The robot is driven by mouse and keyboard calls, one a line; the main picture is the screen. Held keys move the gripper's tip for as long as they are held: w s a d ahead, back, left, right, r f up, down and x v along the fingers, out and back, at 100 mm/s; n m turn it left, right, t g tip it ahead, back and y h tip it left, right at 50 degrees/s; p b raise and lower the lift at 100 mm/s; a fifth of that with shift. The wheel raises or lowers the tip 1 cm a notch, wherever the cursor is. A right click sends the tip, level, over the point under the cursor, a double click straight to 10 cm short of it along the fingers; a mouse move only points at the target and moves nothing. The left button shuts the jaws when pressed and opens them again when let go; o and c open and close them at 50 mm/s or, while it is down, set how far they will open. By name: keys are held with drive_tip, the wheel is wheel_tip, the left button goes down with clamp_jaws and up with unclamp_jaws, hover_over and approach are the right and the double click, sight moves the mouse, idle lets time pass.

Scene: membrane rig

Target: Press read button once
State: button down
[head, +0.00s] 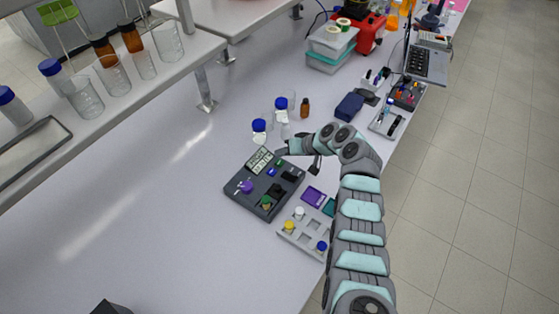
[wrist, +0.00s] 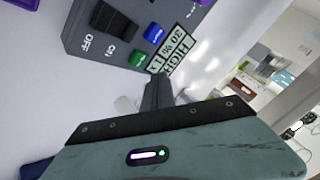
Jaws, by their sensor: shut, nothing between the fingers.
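The dark grey membrane rig (head: 238,192) sits on the white bench in the head view. Its lit display (wrist: 172,50) shows "HIGH", "30 %" and "1x" in the wrist view. A blue button (wrist: 154,33) and a green button (wrist: 138,59) sit beside the display, with small lettering on them that I cannot read for sure. My gripper (wrist: 158,76) is shut and empty, its fingertips close to the green button and the display's lower edge. In the head view my gripper (head: 280,152) is at the rig's far edge. Contact with a button cannot be told.
A black rocker switch (wrist: 115,18) marked OFF and ON is on the rig. A purple knob (head: 246,187) is at its left. A grey tray (head: 310,238) with coloured-cap vials lies in front. Blue-capped bottles (head: 259,131) stand behind. The bench left of the rig is clear.

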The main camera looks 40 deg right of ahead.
sight(282, 164)
drive_tip(key=shift+r+p, duration=0.6)
drive_tip(key=shift+r, duration=0.95)
